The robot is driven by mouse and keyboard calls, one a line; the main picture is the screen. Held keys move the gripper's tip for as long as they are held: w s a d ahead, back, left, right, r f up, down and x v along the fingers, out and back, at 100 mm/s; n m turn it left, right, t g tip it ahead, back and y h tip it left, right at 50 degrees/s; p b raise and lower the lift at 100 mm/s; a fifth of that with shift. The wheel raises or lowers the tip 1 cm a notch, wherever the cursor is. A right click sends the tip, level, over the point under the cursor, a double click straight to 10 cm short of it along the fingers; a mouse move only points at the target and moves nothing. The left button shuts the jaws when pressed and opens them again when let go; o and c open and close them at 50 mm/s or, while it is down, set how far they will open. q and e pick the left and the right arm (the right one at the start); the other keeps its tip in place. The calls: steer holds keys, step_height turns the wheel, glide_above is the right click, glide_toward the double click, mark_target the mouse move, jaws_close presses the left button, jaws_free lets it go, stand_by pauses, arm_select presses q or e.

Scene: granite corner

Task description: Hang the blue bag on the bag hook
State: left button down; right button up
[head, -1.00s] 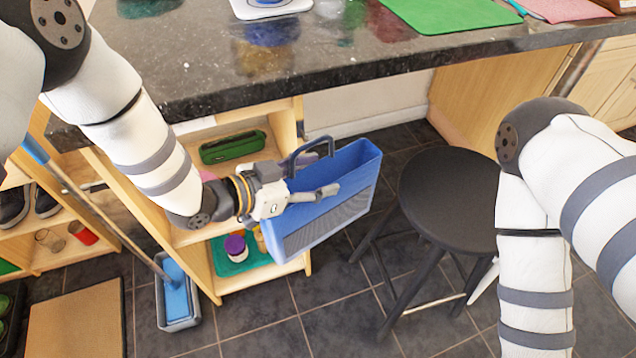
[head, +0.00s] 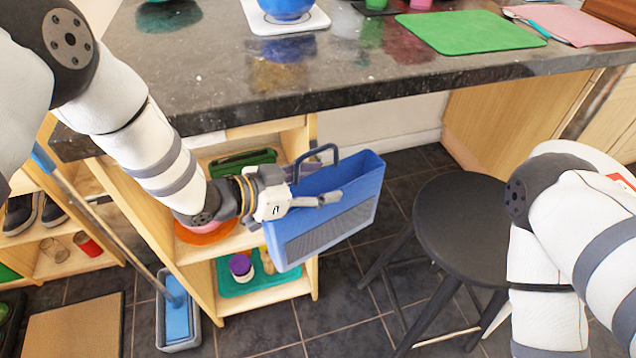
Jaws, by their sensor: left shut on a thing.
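The blue bag (head: 340,225) is an open-topped box-like bag with a dark mesh front panel and a dark blue loop handle. My left gripper (head: 318,199) is shut on the blue bag at its left side, below the handle. The bag hangs tilted in the air in front of the shelf unit, below the counter's edge. My right arm shows at the right, but its gripper is not in the picture. I cannot make out a bag hook in this view.
The granite counter (head: 380,75) runs above, with a green mat (head: 470,38) and a blue bowl (head: 286,8). A black stool (head: 470,228) stands right of the bag. A wooden shelf unit (head: 198,280) is behind my left arm. A mop bucket (head: 178,318) stands on the floor.

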stand_by(0.3)
arm_select(q)
steer(key=c, duration=0.6)
jaws_free()
steer(key=v, duration=1.2)
steer(key=shift+s, duration=0.1)
steer(key=shift+f, duration=0.1)
